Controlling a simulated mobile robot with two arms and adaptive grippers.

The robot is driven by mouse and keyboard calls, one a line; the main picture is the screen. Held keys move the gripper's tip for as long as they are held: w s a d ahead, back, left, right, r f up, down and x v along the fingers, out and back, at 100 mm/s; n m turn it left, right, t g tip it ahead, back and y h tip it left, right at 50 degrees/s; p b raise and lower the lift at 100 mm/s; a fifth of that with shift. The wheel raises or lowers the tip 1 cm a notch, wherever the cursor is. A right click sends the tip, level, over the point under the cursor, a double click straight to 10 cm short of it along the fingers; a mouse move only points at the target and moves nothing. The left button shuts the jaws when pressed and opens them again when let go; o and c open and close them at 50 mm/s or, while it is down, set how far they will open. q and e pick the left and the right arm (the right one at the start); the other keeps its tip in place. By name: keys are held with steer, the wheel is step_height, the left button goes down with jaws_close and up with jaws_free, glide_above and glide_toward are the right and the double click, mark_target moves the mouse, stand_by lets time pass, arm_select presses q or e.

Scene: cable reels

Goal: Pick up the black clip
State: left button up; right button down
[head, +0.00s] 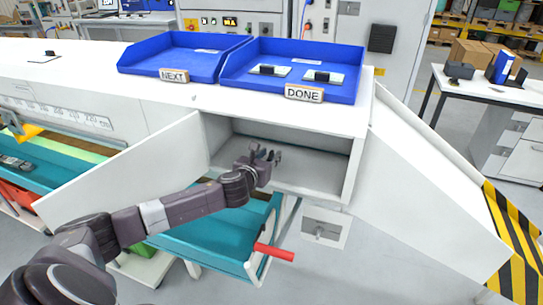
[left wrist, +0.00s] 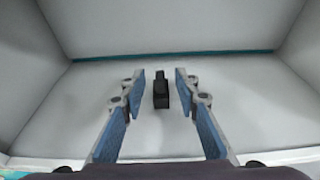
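The black clip (left wrist: 161,92) stands on the pale floor inside an open white compartment (head: 310,150) under the worktop. My left gripper (head: 268,156) reaches into the compartment opening in the head view. Its fingers (left wrist: 161,82) are open, with blue pads facing each other and nothing held. In the head view I cannot make out the clip apart from the gripper. My right gripper is not in view.
The compartment walls stand around the left gripper, with its open door (head: 125,175) at left. Above, a blue DONE tray (head: 335,92) holds two cards with black parts; a blue NEXT tray (head: 150,72) looks empty. A teal drawer (head: 215,240) with red handle is pulled out below.

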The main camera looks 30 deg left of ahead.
arm_select(q)
steer(key=shift+w, duration=0.25)
jaws_close()
